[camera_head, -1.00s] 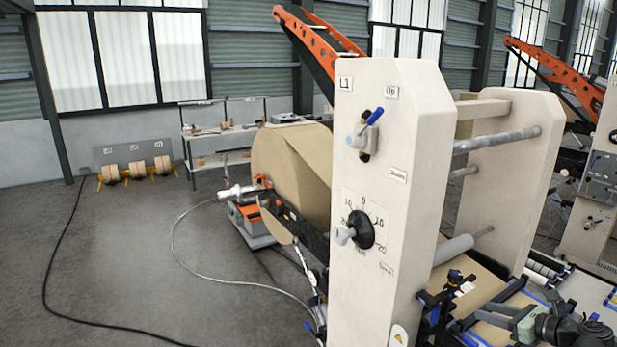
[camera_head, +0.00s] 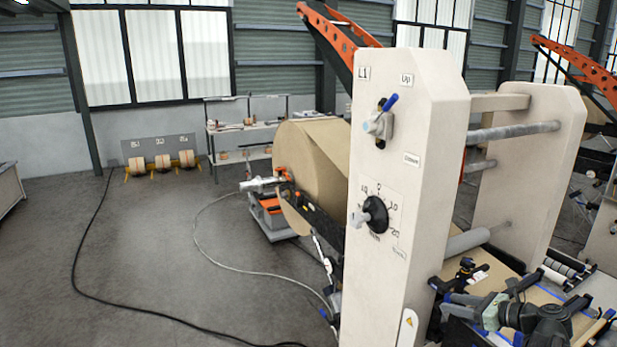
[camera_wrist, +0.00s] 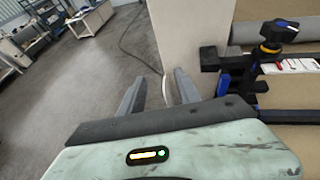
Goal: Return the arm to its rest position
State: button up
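My gripper (camera_wrist: 158,92) shows in the wrist view with its two grey fingers apart and nothing between them. Grey floor and the edge of the pale machine post (camera_wrist: 180,35) lie beyond the fingertips. In the head view my gripper (camera_head: 460,303) is at the lower right, pointing left, just right of the pale L1 post (camera_head: 405,200). My arm's dark joints are behind it, over the machine's web table. I cannot tell from these views how close the fingers are to the post.
A black knob on a blue bracket (camera_wrist: 278,32) stands to the right in the wrist view. A big kraft roll (camera_head: 312,165) sits behind the post. A hose and a black cable (camera_head: 85,285) lie on the floor. Open floor is at the left.

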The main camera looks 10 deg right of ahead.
jog(key=w+a+f+n+g+y+b, duration=0.1)
jog(key=w+a+f+n+g+b, duration=0.2)
jog(key=a, duration=0.6)
jog(key=w+a+f+n+g+y+b, duration=0.1)
jog(key=w+a+f+n, duration=0.3)
jog(key=a, duration=0.6)
jog(key=w+a+f+g+y+b, duration=0.1)
jog(key=a+f+g+b, duration=0.1)
jog(key=a+f, duration=0.5)
jog(key=s+a+f+n+g+h+b, duration=0.25)
jog(key=a+f+n, duration=0.25)
jog(key=a+n, duration=0.3)
jog(key=s+a+f+n+g+h+b, duration=0.25)
jog(key=a+f+n, duration=0.35)
jog(key=a, duration=0.5)
jog(key=s+d+f+n+g+h, duration=0.1)
jog(key=s+d+n+h, duration=0.2)
jog(key=d+n, duration=0.4)
jog(key=shift+d+n+h, duration=0.2)
jog(key=shift+n+h, duration=0.3)
jog(key=shift+n, duration=0.8)
jog(key=shift+f, duration=0.1)
jog(key=shift+c, duration=0.4)
